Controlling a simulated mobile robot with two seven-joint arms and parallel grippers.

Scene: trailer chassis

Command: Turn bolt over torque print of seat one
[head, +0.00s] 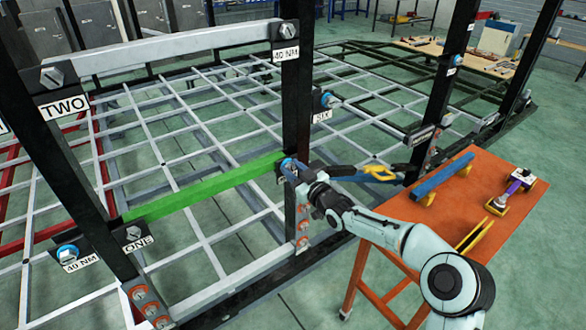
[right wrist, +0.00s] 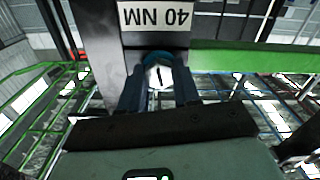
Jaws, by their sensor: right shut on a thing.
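My right gripper (head: 292,172) is at the middle dark post (head: 297,100), by the right end of the green bar (head: 205,187). In the right wrist view its two dark fingers (right wrist: 159,88) are shut on a bolt (right wrist: 158,72) with a pale head and a blue ring. A white 40 NM print (right wrist: 156,15) shows upside down beside that bolt on the post. At the green bar's left end, a grey bolt (head: 133,233) sits above the ONE label (head: 138,246). A blue-ringed bolt (head: 68,253) sits by another 40 NM print (head: 80,262). My left gripper is out of view.
A white bar (head: 165,48) crosses above the green one, by the TWO label (head: 65,106). The lattice chassis floor (head: 210,125) lies behind. An orange table (head: 490,200) with a blue bar (head: 442,176) and yellow-handled parts stands right, close to my right arm.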

